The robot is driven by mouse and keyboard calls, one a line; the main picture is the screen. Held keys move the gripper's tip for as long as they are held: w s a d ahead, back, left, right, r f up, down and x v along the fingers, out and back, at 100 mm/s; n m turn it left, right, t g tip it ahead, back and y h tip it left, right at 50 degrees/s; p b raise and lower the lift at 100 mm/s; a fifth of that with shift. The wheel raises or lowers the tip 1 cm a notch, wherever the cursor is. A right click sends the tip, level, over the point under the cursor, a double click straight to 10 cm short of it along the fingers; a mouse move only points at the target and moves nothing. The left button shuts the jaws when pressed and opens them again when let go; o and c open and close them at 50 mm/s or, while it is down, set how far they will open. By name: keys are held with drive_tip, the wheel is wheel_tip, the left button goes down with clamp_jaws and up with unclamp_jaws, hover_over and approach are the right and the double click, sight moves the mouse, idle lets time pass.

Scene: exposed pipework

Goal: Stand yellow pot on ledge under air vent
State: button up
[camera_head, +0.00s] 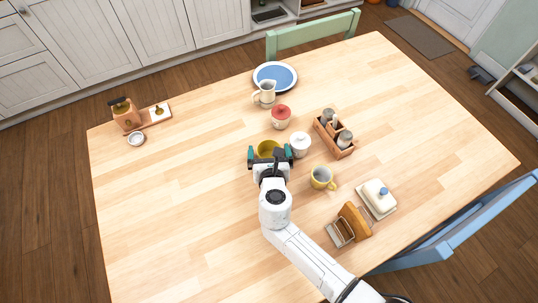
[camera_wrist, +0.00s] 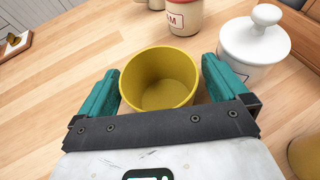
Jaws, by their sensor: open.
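The yellow pot (camera_head: 267,148) stands upright and open-topped on the wooden table, and it looks empty in the wrist view (camera_wrist: 158,82). My gripper (camera_head: 270,154) is open, with its teal fingers on either side of the pot. In the wrist view, a narrow gap shows between the pot and each finger of my gripper (camera_wrist: 163,80). The pot's near lower side is hidden by the gripper body. I see no ledge and no air vent in either view.
A white lidded jar (camera_head: 300,144) is close beside my right finger, and a red-lidded jar (camera_head: 281,117) is just behind. A yellow mug (camera_head: 321,179), a wooden caddy (camera_head: 335,137) and a butter dish (camera_head: 378,198) stand to the right. The table's left half is mostly clear.

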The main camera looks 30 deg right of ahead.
drive_tip(key=c, duration=1.1)
drive_tip(key=shift+r, duration=0.1)
